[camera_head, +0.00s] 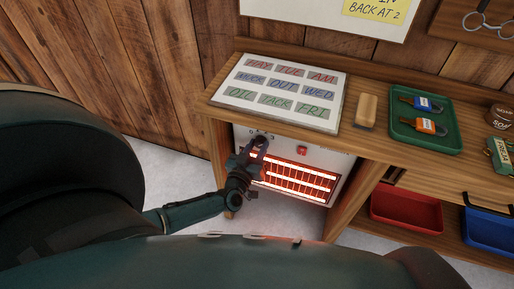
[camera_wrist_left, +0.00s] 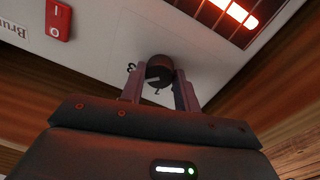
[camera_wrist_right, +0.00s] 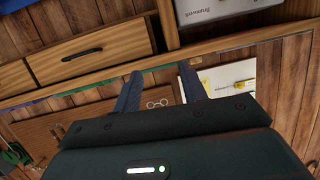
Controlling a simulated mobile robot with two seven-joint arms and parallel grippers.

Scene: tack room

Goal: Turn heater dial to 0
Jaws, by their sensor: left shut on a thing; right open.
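The heater (camera_head: 333,163) is a white box with a glowing orange grille, standing in an opening under the wooden bench. Its dark round dial (camera_wrist_left: 159,68) sits on the white front panel in the left wrist view. Printed digits show beside the dial, among them a 2 and a 3; the 0 mark cannot be made out. My left gripper (camera_head: 259,146) is at the dial, its two fingers shut on the dial's sides. The gripper hides most of the dial in the head view. My right gripper (camera_wrist_right: 160,78) is open and empty, seen only in the right wrist view.
A red rocker switch (camera_wrist_left: 58,20) is on the heater panel, also visible in the head view (camera_head: 302,150). Red (camera_head: 407,212) and blue bins stand below.

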